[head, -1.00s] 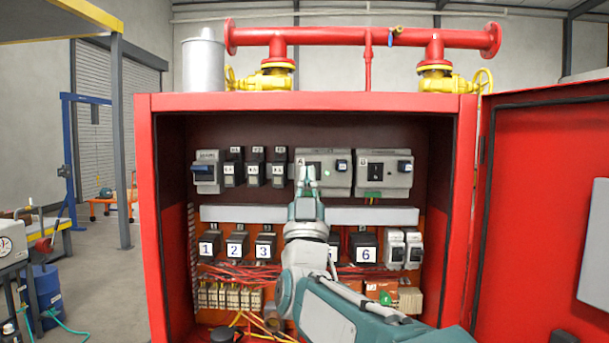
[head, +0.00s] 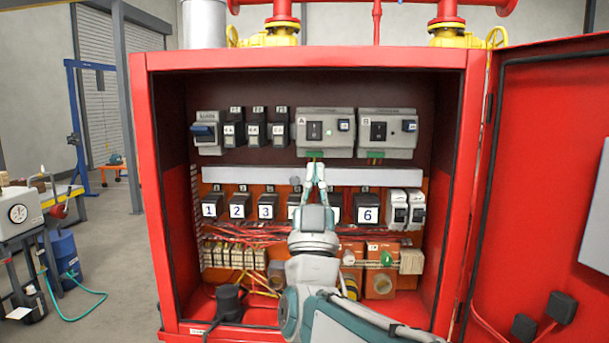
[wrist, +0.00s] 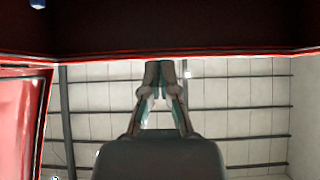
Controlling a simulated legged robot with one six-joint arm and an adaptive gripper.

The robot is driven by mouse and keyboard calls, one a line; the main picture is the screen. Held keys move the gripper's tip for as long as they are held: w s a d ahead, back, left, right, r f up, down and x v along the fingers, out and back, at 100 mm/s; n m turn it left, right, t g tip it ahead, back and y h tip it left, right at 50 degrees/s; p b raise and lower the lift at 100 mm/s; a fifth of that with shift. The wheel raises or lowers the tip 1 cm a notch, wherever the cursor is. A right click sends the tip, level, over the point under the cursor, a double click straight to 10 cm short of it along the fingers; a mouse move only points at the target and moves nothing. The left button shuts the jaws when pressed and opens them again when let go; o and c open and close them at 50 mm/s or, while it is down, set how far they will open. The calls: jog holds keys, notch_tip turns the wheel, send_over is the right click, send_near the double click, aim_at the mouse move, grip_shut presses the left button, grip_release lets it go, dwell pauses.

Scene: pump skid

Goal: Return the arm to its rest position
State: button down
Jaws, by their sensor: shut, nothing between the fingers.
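My gripper (head: 315,172) is in front of the open red cabinet (head: 147,200), pointing up, with its fingertips just below the unit marked A (head: 326,132). It is shut and holds nothing. In the wrist view my gripper (wrist: 160,68) shows its fingertips together against the cabinet's dark interior edge, with the ceiling behind. My arm reaches up from the bottom of the head view and hides part of the numbered row between 3 and 6. Unit A shows a small green light.
Unit B (head: 388,132) is right of A. A grey trunking strip (head: 250,175) runs below them. Numbered black blocks and red wiring fill the lower cabinet. The red door (head: 540,180) stands open at the right. A blue drum (head: 64,255) and a gauge box (head: 18,213) stand at the left.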

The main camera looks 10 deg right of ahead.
notch_tip(320, 180, down, 16)
jog(key=s+a+n+g+y, duration=0.25)
jog(key=n+g+y, duration=0.25)
jog(key=g+y, duration=0.45)
jog(key=s+d+f+m+g, duration=0.1)
jog(key=s+d+f+g, duration=0.2)
jog(key=s+f+g, duration=0.8)
jog(key=s+f+h, duration=0.1)
jog(key=s+f, duration=0.4)
jog(key=s, duration=0.2)
jog(key=shift+g, duration=0.25)
